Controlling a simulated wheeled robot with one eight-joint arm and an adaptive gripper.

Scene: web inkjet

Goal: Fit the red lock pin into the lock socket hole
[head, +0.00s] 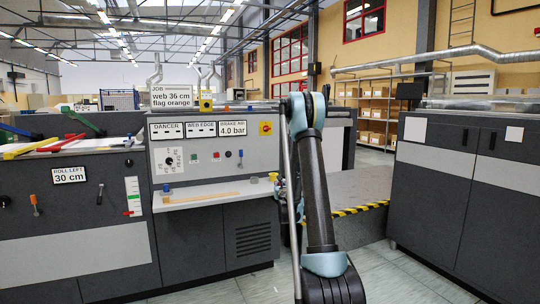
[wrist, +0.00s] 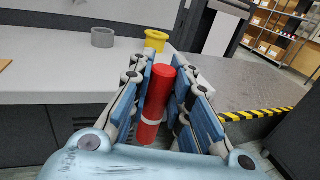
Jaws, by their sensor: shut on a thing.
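The red lock pin (wrist: 157,92), a red cylinder with a pale band near its lower end, stands between the blue-padded fingers of my gripper (wrist: 163,100) in the wrist view. My gripper is shut on it. The pin is slightly tilted in the picture. Beyond its upper end, a yellow flanged ring (wrist: 156,40) sits at the corner of the grey shelf (wrist: 60,78). A grey ring (wrist: 103,38) stands to its left. I cannot tell for sure which ring is the lock socket; no hole is clearly visible. In the head view my arm hides my gripper and the pin.
The shelf fronts a console (head: 215,150) with gauges and knobs. An orange strip (head: 214,196) lies on the shelf, left of the rings. A dark cabinet (head: 465,200) stands at right. Yellow-black striping (head: 360,209) edges a grey platform between them.

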